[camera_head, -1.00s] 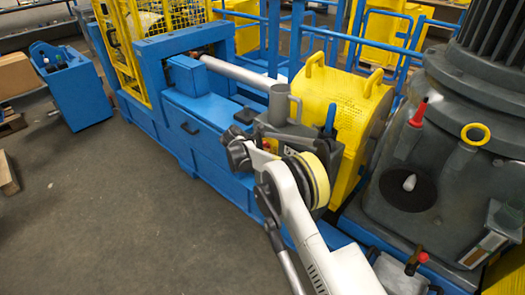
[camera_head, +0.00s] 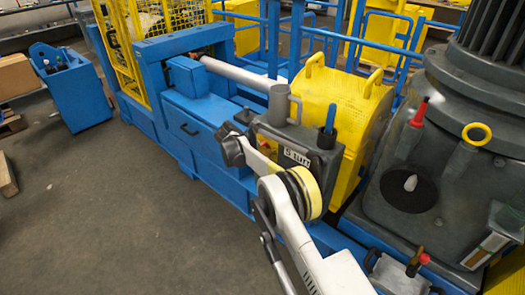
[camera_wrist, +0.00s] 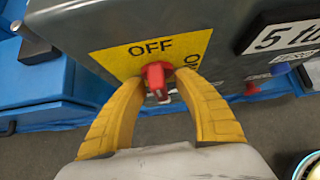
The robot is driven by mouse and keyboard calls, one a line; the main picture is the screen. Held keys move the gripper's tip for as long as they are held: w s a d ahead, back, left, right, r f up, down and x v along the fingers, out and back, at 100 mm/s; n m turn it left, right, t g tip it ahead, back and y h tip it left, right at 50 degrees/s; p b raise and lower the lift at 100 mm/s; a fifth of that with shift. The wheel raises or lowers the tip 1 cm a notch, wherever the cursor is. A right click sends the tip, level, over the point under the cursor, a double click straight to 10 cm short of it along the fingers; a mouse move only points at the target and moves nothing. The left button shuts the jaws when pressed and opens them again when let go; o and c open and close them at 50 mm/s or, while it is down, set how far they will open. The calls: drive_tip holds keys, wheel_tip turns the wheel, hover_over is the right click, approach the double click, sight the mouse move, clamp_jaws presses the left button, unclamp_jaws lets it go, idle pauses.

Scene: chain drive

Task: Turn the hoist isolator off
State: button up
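The hoist isolator is a red knob (camera_wrist: 157,80) on a yellow plate (camera_wrist: 120,60) in the wrist view. The plate has OFF printed above the knob and ON, partly hidden, to its right. The plate is on a grey box (camera_wrist: 215,45), which also shows in the head view (camera_head: 318,158). My gripper (camera_wrist: 161,88) has its two yellow fingers apart, one on each side of the knob. A small gap shows at the right finger; contact at the left one is unclear. The knob's exact pointing direction is hard to tell. In the head view my arm hides the knob.
A "5 to..." label (camera_wrist: 285,38) and a red button (camera_wrist: 252,89) are on the box right of the plate. A blue bench (camera_head: 195,120) lies to the left. A yellow guard (camera_head: 335,95) and a grey machine (camera_head: 425,165) stand to the right.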

drive_tip(key=v, duration=1.2)
idle(0.3)
